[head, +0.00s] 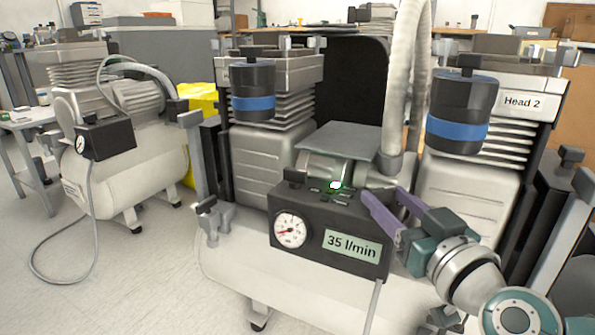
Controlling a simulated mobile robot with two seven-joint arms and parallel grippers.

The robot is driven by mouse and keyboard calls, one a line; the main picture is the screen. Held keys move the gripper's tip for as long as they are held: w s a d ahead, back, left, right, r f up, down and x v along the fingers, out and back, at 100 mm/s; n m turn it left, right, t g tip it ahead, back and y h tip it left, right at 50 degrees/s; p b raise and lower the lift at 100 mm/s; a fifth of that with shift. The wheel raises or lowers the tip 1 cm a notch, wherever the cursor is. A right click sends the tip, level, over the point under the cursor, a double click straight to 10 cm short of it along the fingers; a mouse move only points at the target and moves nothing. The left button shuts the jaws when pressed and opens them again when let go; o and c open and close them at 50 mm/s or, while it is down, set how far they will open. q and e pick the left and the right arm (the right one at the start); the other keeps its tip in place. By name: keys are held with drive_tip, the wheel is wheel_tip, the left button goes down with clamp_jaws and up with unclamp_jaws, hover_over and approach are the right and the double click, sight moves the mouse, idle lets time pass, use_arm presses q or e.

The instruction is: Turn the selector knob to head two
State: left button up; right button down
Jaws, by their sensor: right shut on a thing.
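The black control box (328,237) sits at the front of the near compressor, with a round gauge (291,229) and a "35 l/min" label. A small green light (335,185) glows on its top. My right gripper (382,194) reaches in from the lower right, its purple fingers at the top right corner of the box. It is shut on the selector knob, which the fingers hide; its pointing direction cannot be read. The right compressor head (519,101) carries a "Head 2" label. The left head (272,73) has a partly hidden label. My left gripper is out of view.
A ribbed hose (407,75) rises between the two heads, close to my right gripper. The white tank (245,265) lies below the box. A second compressor (130,165) stands at left, its cable on the floor. Open floor (130,285) lies front left.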

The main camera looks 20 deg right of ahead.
drive_tip(key=shift+a+r+m+h+p, duration=0.2)
drive_tip(key=shift+m+h+p, duration=0.6)
drive_tip(key=shift+h, duration=0.4)
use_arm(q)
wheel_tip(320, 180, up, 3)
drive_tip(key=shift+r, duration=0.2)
use_arm(e)
drive_tip(key=shift+a+f+m+g+h, duration=0.1)
drive_tip(key=shift+f+m+g+h, duration=0.1)
drive_tip(key=shift+m+g+h, duration=0.45)
drive_tip(key=shift+t, duration=0.25)
drive_tip(key=shift+c, duration=1.4)
unclamp_jaws()
use_arm(q)
drive_tip(key=shift+p, duration=0.3)
use_arm(e)
drive_tip(key=shift+s+a, duration=0.1)
drive_tip(key=shift+s, duration=0.2)
use_arm(q)
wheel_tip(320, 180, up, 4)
drive_tip(key=p, duration=0.3)
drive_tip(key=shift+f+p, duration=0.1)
drive_tip(key=shift+p, duration=0.3)
use_arm(e)
drive_tip(key=v, duration=0.9)
